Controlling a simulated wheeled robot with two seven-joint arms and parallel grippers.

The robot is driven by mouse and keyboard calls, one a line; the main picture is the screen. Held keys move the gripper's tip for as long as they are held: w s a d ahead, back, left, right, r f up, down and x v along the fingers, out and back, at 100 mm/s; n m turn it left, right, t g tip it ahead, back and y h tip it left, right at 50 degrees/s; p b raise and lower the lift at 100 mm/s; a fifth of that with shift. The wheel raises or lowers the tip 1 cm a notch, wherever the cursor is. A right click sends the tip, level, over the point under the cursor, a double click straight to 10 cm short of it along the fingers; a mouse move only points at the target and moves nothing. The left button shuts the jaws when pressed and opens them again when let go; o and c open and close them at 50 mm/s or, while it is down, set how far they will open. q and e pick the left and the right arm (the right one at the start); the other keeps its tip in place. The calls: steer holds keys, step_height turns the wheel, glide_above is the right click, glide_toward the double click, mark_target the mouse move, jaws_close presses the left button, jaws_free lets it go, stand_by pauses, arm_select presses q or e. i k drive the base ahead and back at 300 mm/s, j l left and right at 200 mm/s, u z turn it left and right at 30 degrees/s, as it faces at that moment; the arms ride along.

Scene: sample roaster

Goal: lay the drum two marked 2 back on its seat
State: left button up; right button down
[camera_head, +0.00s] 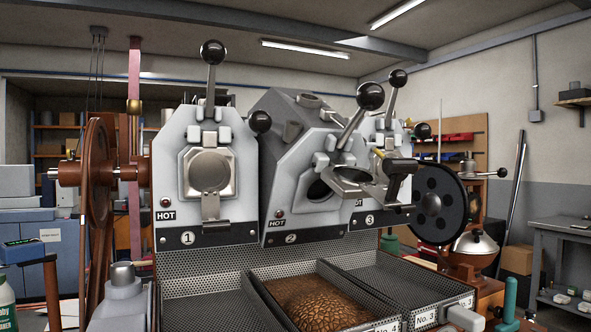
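The drum marked 2 (283,190) is the grey middle housing of the three-drum roaster. It is tipped forward and out of line with drum 1 (170,185) on its left and drum 3 (383,205) on its right. Its plate with the 2 (291,239) is at its lower front edge. Its dark front opening (319,190) shows, with a metal flap (352,182) hanging in front. A lever with a black ball knob (370,96) slants up to the right from it. Its seat is hidden behind and below the housing. I see neither gripper clearly.
A perforated tray of brown beans (322,301) lies below drum 2, between other perforated trays. HOT labels (166,216) mark the fronts. A brown wheel (97,205) stands left and a black wheel (438,204) right. A green handle (510,298) is at lower right.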

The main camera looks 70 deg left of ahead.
mark_target(297, 207)
steer(key=u, duration=1.8)
